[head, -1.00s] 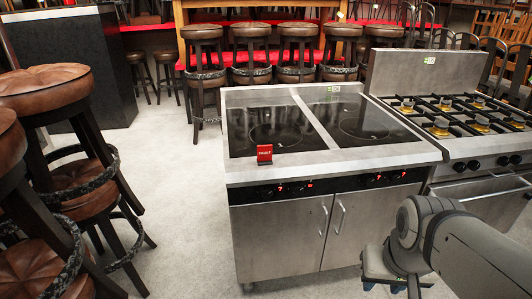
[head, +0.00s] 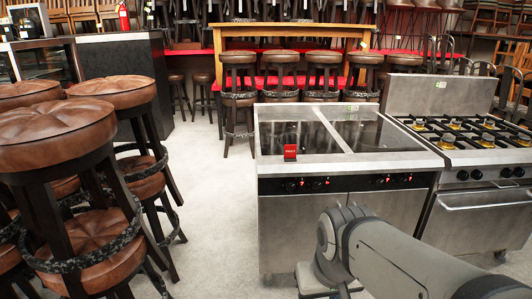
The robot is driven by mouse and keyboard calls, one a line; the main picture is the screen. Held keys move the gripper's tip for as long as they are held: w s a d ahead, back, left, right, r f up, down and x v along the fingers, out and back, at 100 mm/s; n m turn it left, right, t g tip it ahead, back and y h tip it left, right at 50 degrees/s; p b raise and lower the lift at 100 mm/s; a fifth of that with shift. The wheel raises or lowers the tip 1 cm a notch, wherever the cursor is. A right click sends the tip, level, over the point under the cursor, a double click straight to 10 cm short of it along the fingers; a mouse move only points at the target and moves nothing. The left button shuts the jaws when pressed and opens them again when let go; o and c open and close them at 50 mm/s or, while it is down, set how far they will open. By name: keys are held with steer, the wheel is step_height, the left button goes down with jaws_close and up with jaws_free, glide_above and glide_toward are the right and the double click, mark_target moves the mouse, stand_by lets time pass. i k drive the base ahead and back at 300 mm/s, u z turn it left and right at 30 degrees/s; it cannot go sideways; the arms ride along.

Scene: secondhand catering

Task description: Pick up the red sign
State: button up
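The red sign (head: 290,152) is a small upright card with white lettering. It stands at the front left of the stainless steel hob unit (head: 350,161), by the edge of the black glass top. My arm reaches in from the bottom right of the head view, low in front of the hob unit's doors. My gripper's fingers are cut off or hidden at the bottom edge, so I cannot see whether they are open or shut. The sign stands apart from my arm.
A gas range (head: 470,140) stands right of the hob unit. Brown leather stools (head: 62,135) crowd the left side, and more stools stand in a row behind the hob. A wooden table (head: 290,32) is at the back. Pale floor (head: 215,200) is clear between the left stools and the hob.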

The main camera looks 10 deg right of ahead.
mark_target(290, 152)
steer(key=z, duration=0.1)
steer(key=i, duration=1.8)
steer(key=z, duration=0.45)
steer(key=k, duration=0.6)
steer(key=u, duration=0.3)
steer(key=k, duration=0.15)
steer(key=z, duration=0.45)
steer(key=i, duration=0.75)
steer(key=u, duration=0.05)
